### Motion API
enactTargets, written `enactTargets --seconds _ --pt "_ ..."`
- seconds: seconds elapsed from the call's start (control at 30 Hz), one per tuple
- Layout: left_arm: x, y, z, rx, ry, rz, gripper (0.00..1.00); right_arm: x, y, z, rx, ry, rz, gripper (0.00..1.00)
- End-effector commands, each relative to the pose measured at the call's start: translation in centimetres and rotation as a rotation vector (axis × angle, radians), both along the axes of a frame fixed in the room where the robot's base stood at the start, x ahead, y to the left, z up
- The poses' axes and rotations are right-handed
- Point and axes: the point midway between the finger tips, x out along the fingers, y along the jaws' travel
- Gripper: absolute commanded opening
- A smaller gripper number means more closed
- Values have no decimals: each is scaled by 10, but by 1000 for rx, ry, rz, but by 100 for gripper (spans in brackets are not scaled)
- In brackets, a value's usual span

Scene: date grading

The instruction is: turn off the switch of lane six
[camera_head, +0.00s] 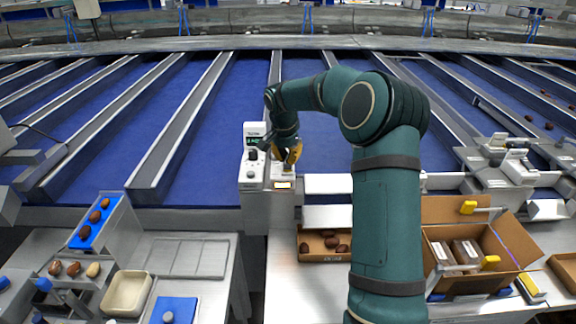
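A white control box (252,165) stands at the front end of the blue lanes, with a small lit display at its top and dark and light knobs on its face. Beside it on the right is a second white unit (283,184) with a small lit label at its front. My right gripper (288,160) points down over this second unit, close to or touching its top. The fingers are small and partly hidden, so I cannot tell how far they are open. I cannot read a lane number. My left gripper is not in view.
A tray of dates (318,257) sits right of the units, beside my arm. An open cardboard box (511,255) stands at the right. On the left table are a beige bowl (127,293), a blue mat (185,303) and a date rack (122,232).

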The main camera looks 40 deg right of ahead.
Motion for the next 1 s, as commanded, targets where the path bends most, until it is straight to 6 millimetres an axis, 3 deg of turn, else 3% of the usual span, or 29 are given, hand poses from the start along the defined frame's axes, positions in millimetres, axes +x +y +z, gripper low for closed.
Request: enactTargets --seconds 1.0 --pt "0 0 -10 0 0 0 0 0 0 -14 0 0 1 0"
